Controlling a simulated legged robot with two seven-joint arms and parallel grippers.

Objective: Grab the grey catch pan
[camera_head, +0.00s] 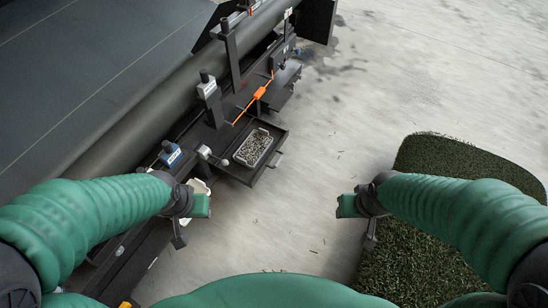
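A small grey pan (266,134) filled with grey granules sits in a dark, shallow pull-out tray (275,162) on the side of the machine. My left gripper (193,218) is below and left of the pan, apart from it, close to the machine's edge. My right gripper (352,219) is over the floor, to the right of and below the pan, also apart from it. I see nothing held in either gripper. The finger gaps are too small and angled to judge.
The machine has a dark belt (85,65) and a long roller (150,110). An orange-handled lever (260,93) is just above the tray. A whitish piece (199,187) lies near my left gripper. Green turf (465,162) lies at right. Concrete floor (400,70) is mostly clear.

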